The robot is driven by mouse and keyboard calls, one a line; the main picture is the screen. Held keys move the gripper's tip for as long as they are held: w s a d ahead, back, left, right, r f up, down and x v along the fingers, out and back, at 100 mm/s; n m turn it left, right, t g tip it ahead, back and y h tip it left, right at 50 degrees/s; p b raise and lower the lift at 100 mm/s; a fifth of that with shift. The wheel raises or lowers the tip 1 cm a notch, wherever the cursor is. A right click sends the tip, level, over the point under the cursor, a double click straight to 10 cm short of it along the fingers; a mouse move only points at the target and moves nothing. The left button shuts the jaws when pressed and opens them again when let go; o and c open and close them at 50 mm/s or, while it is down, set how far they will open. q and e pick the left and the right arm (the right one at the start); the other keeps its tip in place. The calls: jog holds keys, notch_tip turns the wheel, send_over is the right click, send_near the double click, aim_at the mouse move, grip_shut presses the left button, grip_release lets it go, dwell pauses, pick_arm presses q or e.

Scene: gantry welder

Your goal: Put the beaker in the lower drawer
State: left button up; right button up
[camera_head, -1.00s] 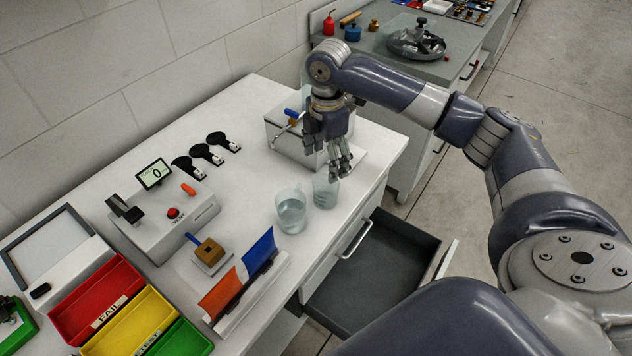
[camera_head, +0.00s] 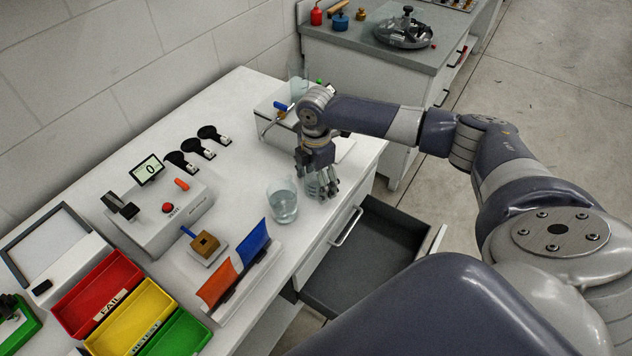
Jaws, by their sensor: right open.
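A clear beaker (camera_head: 311,187) stands on the white bench near its front edge, mostly hidden behind my right gripper (camera_head: 323,191). My right gripper points down with its fingers open and spread at this beaker; whether they touch it cannot be told. A second clear beaker (camera_head: 284,207) with liquid stands just left of it. The lower drawer (camera_head: 360,275) is pulled out below the bench and looks empty. The closed drawer front above it has a handle (camera_head: 346,226). My left gripper is not in view.
A grey-white box device (camera_head: 270,126) is behind my right gripper. A holder with orange and blue flaps (camera_head: 240,280), a display device (camera_head: 165,215) and red, yellow and green bins (camera_head: 98,297) fill the left. A grey side bench (camera_head: 370,45) stands at the back.

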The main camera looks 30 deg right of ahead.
jog(key=shift+c, duration=0.2)
jog(key=c, duration=1)
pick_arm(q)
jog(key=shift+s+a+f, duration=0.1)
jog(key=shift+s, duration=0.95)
pick_arm(e)
jog(key=shift+c, duration=0.7)
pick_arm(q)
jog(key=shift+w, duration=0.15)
pick_arm(e)
jog(key=shift+r, duration=0.1)
